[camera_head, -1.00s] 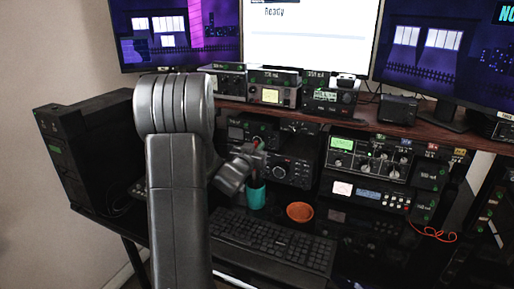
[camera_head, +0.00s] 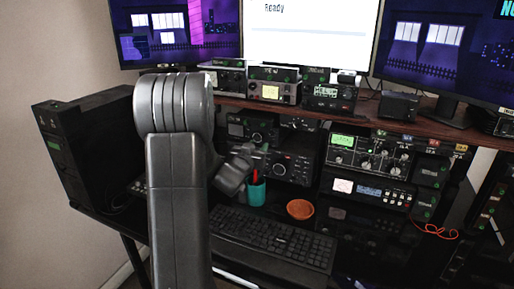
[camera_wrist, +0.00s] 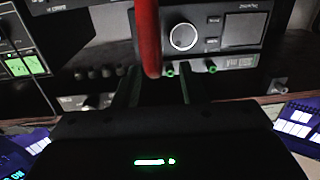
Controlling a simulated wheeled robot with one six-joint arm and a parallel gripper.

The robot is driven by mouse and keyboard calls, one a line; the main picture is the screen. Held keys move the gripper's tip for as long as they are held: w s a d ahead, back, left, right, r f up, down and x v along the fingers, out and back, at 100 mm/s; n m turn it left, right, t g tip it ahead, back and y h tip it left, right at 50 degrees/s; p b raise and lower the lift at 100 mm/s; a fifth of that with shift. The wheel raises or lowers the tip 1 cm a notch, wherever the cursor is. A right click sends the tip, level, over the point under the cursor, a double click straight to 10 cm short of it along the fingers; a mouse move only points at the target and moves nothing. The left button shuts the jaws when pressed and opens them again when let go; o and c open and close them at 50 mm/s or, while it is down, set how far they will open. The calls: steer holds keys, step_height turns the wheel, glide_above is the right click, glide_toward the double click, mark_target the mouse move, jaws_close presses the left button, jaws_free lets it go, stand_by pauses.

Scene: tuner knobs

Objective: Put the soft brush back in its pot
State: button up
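In the wrist view the red handle (camera_wrist: 148,38) runs down from the top edge to a rounded end near my fingers. My gripper (camera_head: 246,153) is just above and left of the pot, partly behind my arm. In the wrist view the two fingers of my gripper (camera_wrist: 158,80) are apart, with a gap on both sides of the handle end, and hold nothing.
An orange dish (camera_head: 300,209) sits right of the pot. A black keyboard (camera_head: 272,243) lies in front. Radios (camera_head: 292,163) stand close behind the pot, under a wooden shelf (camera_head: 395,128). A black computer tower (camera_head: 85,150) is at left.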

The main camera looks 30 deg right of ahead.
steer(key=b+v, duration=0.1)
steer(key=v, duration=1.2)
steer(key=shift+s+a, duration=0.25)
steer(key=shift+s, duration=0.05)
steer(key=r+p+x, duration=0.2)
steer(key=p+x, duration=0.1)
steer(key=x, duration=1.1)
steer(key=shift+r, duration=0.25)
steer(key=shift+f, duration=0.15)
